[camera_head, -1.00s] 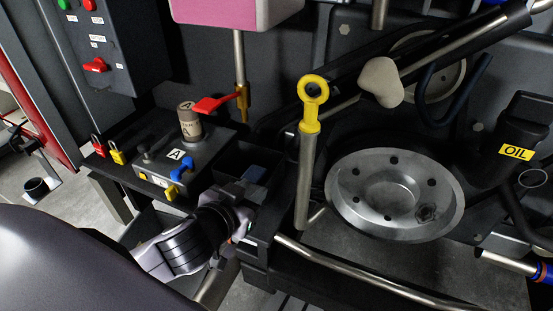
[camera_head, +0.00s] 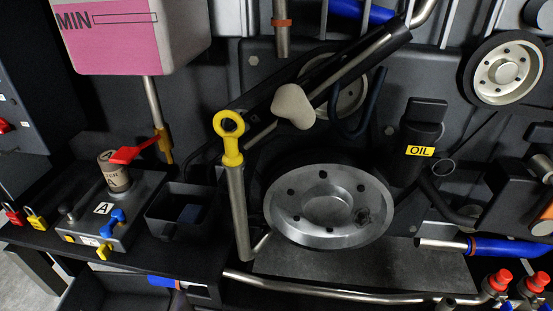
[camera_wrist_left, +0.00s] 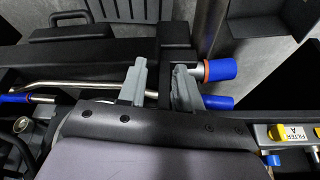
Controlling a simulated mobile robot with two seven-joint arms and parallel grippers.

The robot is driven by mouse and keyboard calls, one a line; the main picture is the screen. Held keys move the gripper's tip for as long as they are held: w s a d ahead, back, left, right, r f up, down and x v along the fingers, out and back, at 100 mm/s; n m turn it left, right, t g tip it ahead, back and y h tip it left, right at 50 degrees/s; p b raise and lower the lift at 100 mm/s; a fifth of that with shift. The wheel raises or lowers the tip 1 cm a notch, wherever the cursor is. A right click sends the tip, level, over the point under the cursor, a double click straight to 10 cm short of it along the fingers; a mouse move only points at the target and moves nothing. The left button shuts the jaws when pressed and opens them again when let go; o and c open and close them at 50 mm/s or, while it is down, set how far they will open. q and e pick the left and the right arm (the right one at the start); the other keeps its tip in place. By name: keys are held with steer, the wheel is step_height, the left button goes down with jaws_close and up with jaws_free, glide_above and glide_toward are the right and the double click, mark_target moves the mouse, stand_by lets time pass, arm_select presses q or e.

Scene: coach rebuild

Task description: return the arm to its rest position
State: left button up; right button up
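My left gripper (camera_wrist_left: 160,82) shows only in the left wrist view. Its two grey fingers stand apart with a gap between them, and nothing is held in the gap. A dark bar and a blue-sleeved pipe end (camera_wrist_left: 221,70) lie beyond the fingertips; I cannot tell how far off they are. Neither arm shows in the head view. My right gripper is in neither current view.
In the head view, a dark open bin (camera_head: 182,212) stands beside the box marked A (camera_head: 110,212). A yellow-ringed handle (camera_head: 231,140) rises beside the metal wheel disc (camera_head: 328,205). A pink-and-grey tank (camera_head: 135,35) hangs at upper left. A pipe (camera_head: 340,297) crosses the front.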

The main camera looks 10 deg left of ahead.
arm_select(q)
steer(key=w+d+f+t+h+p, duration=0.1)
steer(key=w+d+f+t+p, duration=0.1)
steer(key=w+f+t+p, duration=0.1)
steer(key=shift+w+d+f+t+h+p, duration=0.25)
steer(key=shift+w+t+h+p, duration=0.2)
steer(key=shift+w+t, duration=0.85)
